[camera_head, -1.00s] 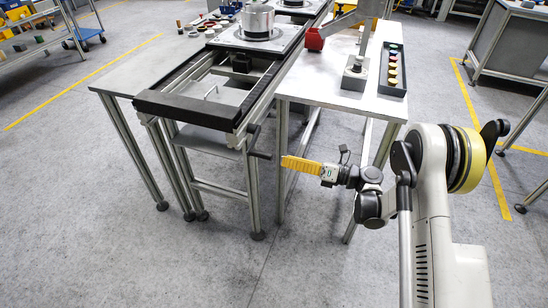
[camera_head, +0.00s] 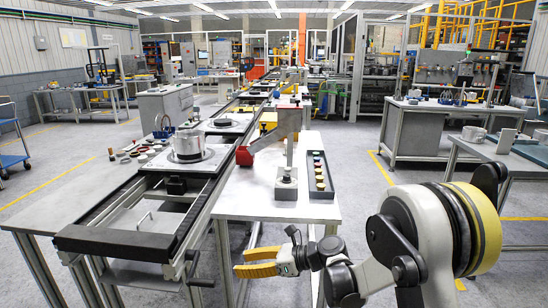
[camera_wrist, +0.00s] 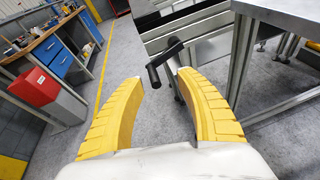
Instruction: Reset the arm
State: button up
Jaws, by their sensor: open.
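My gripper (camera_head: 250,262) has yellow fingers and is held out to the left of my arm in the head view, in front of the near end of the workbench and conveyor.
A conveyor rail frame (camera_head: 110,242) and a white worktable (camera_head: 270,200) stand ahead. A metal part (camera_head: 188,144) sits on the conveyor.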

jog(key=s+d+r+n+t+h, duration=0.2)
jog(key=s+d+r+n+h, duration=0.6)
jog(key=s+d+n, duration=0.4)
jog(key=s+d+n+t+h, duration=0.2)
jog(key=s+d+n+h, duration=0.3)
jog(key=s+d+n, duration=0.4)
jog(key=s+d+r, duration=0.1)
jog(key=s+d, duration=0.4)
jog(key=d, duration=0.1)
jog(key=shift+s+d+n+h, duration=0.25)
jog(key=shift+d+n+h, duration=0.1)
jog(key=shift+n+h, duration=0.05)
